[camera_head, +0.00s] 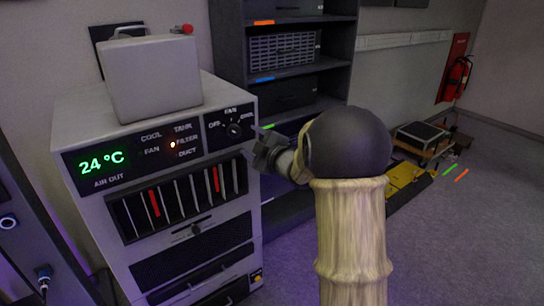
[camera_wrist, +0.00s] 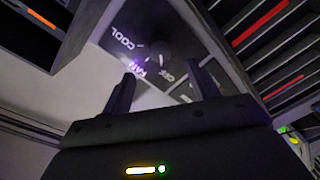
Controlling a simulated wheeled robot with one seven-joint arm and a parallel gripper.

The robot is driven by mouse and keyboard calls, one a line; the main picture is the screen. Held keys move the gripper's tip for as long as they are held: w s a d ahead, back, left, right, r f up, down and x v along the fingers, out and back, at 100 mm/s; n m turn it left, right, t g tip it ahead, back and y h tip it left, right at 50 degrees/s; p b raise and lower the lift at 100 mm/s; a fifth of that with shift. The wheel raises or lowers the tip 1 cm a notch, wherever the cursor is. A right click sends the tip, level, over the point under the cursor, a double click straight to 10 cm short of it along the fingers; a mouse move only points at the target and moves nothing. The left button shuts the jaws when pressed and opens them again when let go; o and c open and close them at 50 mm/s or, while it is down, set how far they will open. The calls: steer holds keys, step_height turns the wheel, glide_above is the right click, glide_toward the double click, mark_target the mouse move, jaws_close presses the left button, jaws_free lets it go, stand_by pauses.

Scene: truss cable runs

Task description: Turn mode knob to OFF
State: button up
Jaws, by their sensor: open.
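The mode knob (camera_head: 234,130) is a small round dark knob on the front panel of a grey cabinet unit, under the labels OFF, FAN and COOL. Its pointer direction is too small to read. The knob also shows in the wrist view (camera_wrist: 160,48), with COOL, FAN and OFF printed around it. My gripper (camera_wrist: 163,70) is open and empty. Its two fingers point toward the knob panel, apart from the knob. In the head view my gripper (camera_head: 266,152) is just right of and below the knob, partly hidden by my own arm.
The unit's display (camera_head: 101,162) reads 24 °C, and an orange light glows beside FILTER. A grey box (camera_head: 152,75) sits on top. A dark rack (camera_head: 285,60) stands behind to the right. A red extinguisher (camera_head: 457,78) is on the far wall. Floor at right is mostly clear.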

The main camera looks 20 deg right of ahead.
steer(key=v, duration=0.9)
steer(key=shift+b, duration=0.35)
steer(key=shift+s, duration=0.1)
steer(key=s+f+m+g+h, duration=0.7)
steer(key=s+f+m, duration=0.2)
steer(key=f+m, duration=0.25)
steer(key=s+a+f+m+g, duration=0.2)
steer(key=s+a+f+g, duration=0.15)
steer(key=s, duration=0.45)
steer(key=s+a+f+m+g, duration=0.2)
steer(key=s+f+g, duration=0.15)
steer(key=s, duration=0.35)
steer(key=w+d+p+v, duration=0.1)
steer(key=w+p+v, duration=0.2)
steer(key=p+v, duration=1.2)
steer(key=shift+r+y+p, duration=0.4)
steer(key=shift+r+p, duration=0.1)
steer(key=shift+r, duration=0.1)
